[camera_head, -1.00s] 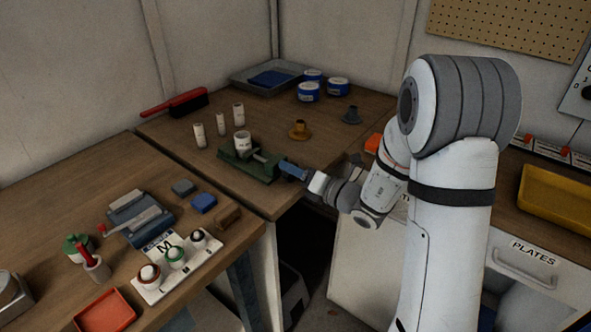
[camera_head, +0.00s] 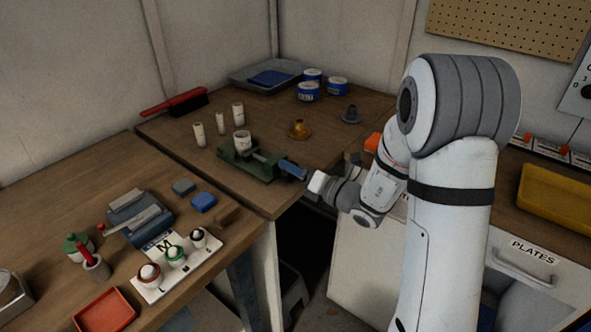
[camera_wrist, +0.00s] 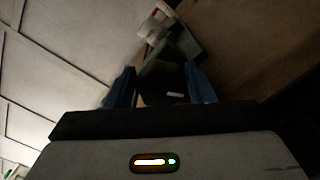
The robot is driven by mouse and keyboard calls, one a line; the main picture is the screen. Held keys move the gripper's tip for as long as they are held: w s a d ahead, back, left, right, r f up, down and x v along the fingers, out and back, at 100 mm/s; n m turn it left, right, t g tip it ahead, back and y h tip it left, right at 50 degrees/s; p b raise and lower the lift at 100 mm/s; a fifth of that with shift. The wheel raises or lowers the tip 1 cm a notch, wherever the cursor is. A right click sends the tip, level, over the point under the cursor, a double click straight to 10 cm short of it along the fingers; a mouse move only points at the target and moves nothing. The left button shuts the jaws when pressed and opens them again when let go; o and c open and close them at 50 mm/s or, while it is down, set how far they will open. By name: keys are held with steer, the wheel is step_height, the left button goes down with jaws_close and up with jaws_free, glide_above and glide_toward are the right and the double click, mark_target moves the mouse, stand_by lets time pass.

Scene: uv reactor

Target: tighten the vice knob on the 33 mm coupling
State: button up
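The green vice (camera_head: 248,163) stands on the far bench near its front edge. The white 33 mm coupling (camera_head: 242,142) stands upright in it. In the wrist view the vice (camera_wrist: 184,44) and the coupling (camera_wrist: 150,28) show beyond the fingers. My gripper (camera_head: 293,170) reaches in level from the right at the vice's knob end. In the head view my fingers hide the knob.
White cylinders (camera_head: 199,134) stand behind the vice. An orange-brown flanged part (camera_head: 299,129), a grey one (camera_head: 351,115) and blue-white tubs (camera_head: 308,92) sit farther back. A red brush (camera_head: 175,103) lies at the back left. The left bench holds a labelled tray (camera_head: 180,262).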

steer(key=shift+o, duration=1.3)
steer(key=shift+s+a+f, duration=0.25)
steer(key=shift+s+f, duration=0.15)
steer(key=shift+f, duration=0.15)
steer(key=shift+w+r, duration=0.1)
steer(key=shift+r, duration=0.15)
steer(key=shift+d+f, duration=0.2)
steer(key=shift+d, duration=0.3)
steer(key=r+v, duration=0.1)
steer(key=v, duration=0.7)
steer(key=shift+p, duration=0.35)
steer(key=shift+r, duration=0.2)
steer(key=shift+f, duration=0.1)
